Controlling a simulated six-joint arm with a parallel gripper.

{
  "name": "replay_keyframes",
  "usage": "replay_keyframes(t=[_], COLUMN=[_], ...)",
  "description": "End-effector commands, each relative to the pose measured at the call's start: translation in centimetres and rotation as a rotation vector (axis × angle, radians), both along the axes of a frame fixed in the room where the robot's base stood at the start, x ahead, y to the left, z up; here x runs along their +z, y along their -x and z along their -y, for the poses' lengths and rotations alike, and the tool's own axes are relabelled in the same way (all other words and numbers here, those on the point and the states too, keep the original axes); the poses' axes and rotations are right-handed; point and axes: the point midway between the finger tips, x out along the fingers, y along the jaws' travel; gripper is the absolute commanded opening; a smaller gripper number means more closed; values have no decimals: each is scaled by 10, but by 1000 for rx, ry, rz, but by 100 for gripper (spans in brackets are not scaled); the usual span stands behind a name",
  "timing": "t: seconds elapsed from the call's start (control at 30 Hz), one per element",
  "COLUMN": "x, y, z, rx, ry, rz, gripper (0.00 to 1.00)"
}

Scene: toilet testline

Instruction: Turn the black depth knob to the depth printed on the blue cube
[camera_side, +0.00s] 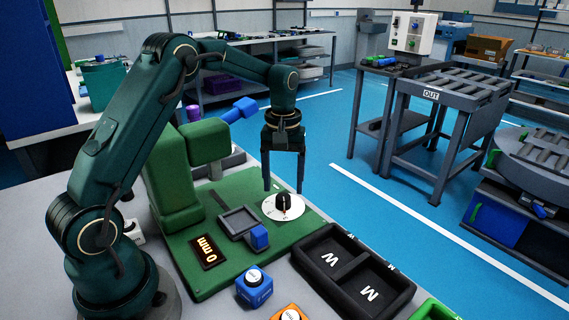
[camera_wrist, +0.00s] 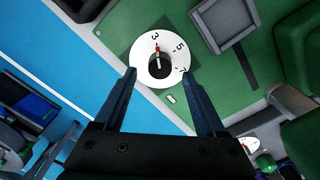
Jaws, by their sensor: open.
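The black depth knob (camera_side: 283,203) sits on a round white dial (camera_side: 270,212) at the right of the green base plate. In the wrist view the knob (camera_wrist: 159,67) has an orange pointer aimed close to the 3; a 5 and what looks like a 7 also show. My open, empty gripper (camera_side: 283,189) points down over the dial; in the wrist view its fingertips (camera_wrist: 159,73) are on either side of the knob, apart from it. A blue cube (camera_side: 254,290) with a white round top stands at the front; its print is unreadable. A smaller blue block (camera_side: 259,238) is beside a grey tray.
A black two-part bin (camera_side: 330,285) marked W and M lies right of the plate. An orange cube (camera_side: 289,315) and a green bin (camera_side: 433,311) are at the front edge. A green press (camera_side: 172,185) stands left of the dial.

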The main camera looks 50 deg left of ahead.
Motion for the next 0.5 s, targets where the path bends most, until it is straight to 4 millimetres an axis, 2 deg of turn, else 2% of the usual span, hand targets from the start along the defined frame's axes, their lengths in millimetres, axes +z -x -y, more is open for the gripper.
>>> replay_keyframes(t=[0.2, 0.5], x=[-27, -33], y=[1, 1], z=[0, 0], rx=[-1, -1], ry=[0, -1], rz=[-3, 0], gripper=[73, 73])
